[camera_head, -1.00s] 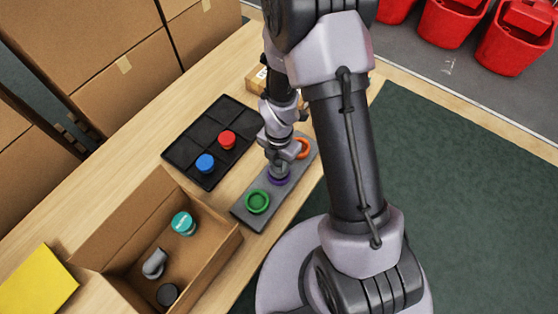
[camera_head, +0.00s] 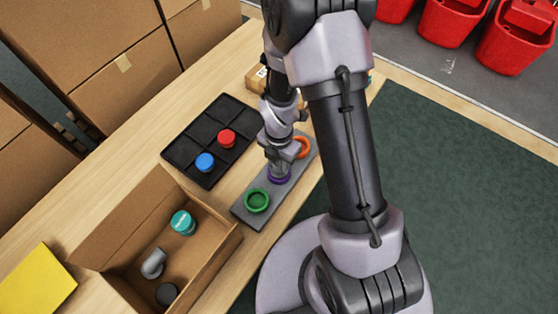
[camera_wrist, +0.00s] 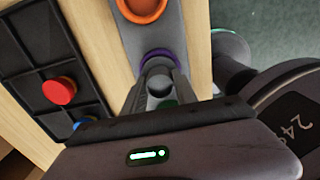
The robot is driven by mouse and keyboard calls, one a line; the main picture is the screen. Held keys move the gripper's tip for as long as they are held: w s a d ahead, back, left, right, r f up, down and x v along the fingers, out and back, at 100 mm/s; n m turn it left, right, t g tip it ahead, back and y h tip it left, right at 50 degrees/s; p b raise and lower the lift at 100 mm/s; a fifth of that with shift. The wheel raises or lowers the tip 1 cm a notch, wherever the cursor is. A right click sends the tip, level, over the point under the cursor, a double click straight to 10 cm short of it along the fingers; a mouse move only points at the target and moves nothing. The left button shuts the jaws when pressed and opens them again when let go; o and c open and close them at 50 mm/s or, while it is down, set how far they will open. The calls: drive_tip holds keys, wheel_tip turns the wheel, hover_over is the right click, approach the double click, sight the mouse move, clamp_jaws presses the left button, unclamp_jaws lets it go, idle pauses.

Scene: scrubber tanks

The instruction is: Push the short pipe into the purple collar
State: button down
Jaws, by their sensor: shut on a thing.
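The purple collar (camera_head: 279,180) sits in the grey base strip (camera_head: 243,212), between a green collar (camera_head: 257,201) and an orange collar (camera_head: 303,147). My gripper (camera_head: 279,168) is directly over the purple collar, pointing down. In the wrist view my gripper (camera_wrist: 157,84) is shut on the short grey pipe (camera_wrist: 159,80), whose round end shows between the fingers. The purple collar (camera_wrist: 160,54) shows as an arc just beyond the pipe. The fingers hide most of the pipe and part of the collar, so how deep the pipe sits cannot be told.
A black divided tray (camera_head: 190,140) with a red cap (camera_head: 226,139) and a blue cap (camera_head: 205,162) lies left of the strip. An open cardboard box (camera_head: 222,262) stands at front left, holding a teal-topped piece, a grey elbow and a black piece. A yellow sheet (camera_head: 38,280) lies farther left.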

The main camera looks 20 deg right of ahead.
unclamp_jaws()
idle(0.6)
idle(0.4)
wheel_tip(320, 180, up, 7)
drive_tip(key=p, duration=0.6)
idle(0.5)
